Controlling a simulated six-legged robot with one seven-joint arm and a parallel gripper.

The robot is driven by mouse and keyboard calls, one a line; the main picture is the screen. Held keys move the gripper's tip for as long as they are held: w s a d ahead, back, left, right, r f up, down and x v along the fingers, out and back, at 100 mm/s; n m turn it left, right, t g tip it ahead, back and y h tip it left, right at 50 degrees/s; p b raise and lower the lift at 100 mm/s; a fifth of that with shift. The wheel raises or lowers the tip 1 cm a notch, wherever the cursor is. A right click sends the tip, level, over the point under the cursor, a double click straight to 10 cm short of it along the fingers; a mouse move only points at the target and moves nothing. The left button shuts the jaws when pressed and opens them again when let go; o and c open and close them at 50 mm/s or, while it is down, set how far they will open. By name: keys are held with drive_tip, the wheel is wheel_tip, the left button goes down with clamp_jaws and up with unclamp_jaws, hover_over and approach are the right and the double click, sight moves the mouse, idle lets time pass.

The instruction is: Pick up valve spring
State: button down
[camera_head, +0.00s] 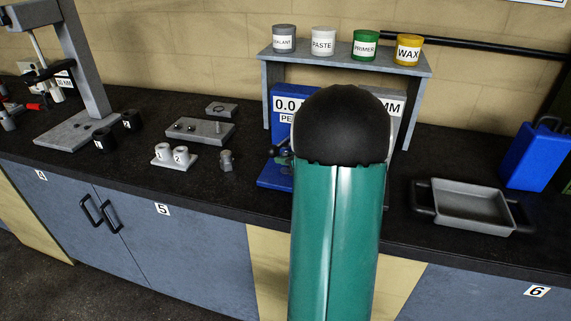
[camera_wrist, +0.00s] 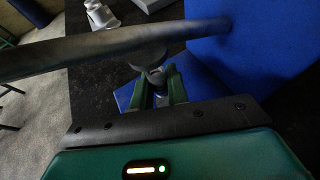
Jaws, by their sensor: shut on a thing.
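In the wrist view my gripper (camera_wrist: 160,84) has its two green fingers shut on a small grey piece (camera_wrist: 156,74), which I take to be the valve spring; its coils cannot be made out. It sits right under a dark rounded disc below a thick grey bar (camera_wrist: 90,52) that crosses the view. The fingers are low over the blue base of a blue stand (camera_wrist: 240,45). In the head view my green arm and its black joint hide most of this spot. The blue stand (camera_head: 283,103) shows at the arm's left, with its base (camera_head: 274,176) below.
A two-cup holder (camera_head: 175,158), a small metal fitting (camera_head: 227,161) and a grey block (camera_head: 200,131) stand left on the dark bench. A grey tray (camera_head: 470,206) and a blue can (camera_head: 535,155) are at right. A shelf (camera_head: 345,63) with several labelled tins stands behind.

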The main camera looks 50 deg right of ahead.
drive_tip(key=s, duration=1.2)
drive_tip(key=s+d+r, duration=0.1)
drive_tip(key=s, duration=0.5)
